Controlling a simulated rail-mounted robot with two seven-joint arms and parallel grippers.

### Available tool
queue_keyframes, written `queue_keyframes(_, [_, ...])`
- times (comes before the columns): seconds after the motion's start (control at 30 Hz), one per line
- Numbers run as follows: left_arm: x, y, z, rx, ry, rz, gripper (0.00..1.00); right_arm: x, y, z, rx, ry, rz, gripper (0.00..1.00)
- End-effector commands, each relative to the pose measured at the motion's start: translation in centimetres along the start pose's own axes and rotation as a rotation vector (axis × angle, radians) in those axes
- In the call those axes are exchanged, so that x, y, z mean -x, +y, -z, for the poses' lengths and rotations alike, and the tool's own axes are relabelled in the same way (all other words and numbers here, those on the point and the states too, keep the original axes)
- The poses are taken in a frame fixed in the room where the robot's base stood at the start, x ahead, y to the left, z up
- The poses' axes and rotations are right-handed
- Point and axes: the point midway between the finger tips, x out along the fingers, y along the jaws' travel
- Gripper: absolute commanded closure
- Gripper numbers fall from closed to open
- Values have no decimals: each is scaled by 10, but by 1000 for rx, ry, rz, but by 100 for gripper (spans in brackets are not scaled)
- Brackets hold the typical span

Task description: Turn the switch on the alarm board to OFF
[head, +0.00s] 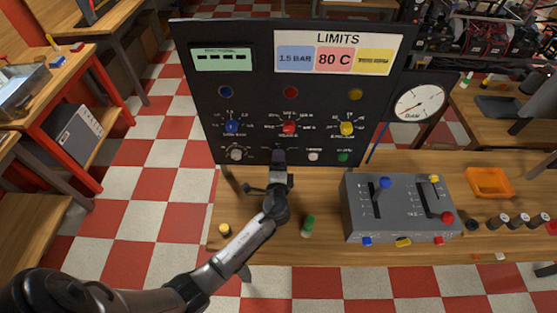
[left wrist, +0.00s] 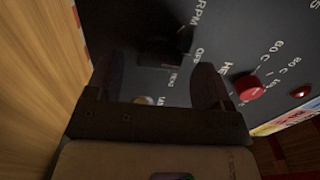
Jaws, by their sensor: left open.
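The alarm board (head: 225,95) is a black upright panel with a LIMITS sign, standing at the back of the bench. It has blue (head: 232,126), red (head: 289,128) and yellow (head: 346,128) knobs, and a grey knob (head: 236,154) at lower left. My left gripper (head: 279,155) is at the board's lower middle, below the red knob, and covers what is behind it. In the left wrist view its fingers (left wrist: 163,88) are apart, with a dark knob (left wrist: 165,45) beyond them near an OFF label. Contact and the switch's pointing are unclear. My right gripper is not in view.
A grey lever box (head: 400,208) stands on the bench right of my left arm. A green-capped item (head: 308,225) and a yellow-capped item (head: 224,230) stand near the front edge. A round gauge (head: 420,103) and an orange tray (head: 489,182) are at right.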

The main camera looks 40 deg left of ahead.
Motion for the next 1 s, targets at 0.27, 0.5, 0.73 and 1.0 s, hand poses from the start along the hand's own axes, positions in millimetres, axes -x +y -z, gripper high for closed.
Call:
queue_keyframes(0.27, [56,2,0,2,1,-3,26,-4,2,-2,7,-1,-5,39])
queue_keyframes(0.5, [97,2,0,1,0,-3,26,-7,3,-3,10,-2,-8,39])
queue_keyframes(0.73, [120,0,0,1,0,-1,26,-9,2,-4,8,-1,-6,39])
queue_keyframes(1.0, [126,0,0,0,-1,-1,26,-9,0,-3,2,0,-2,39])
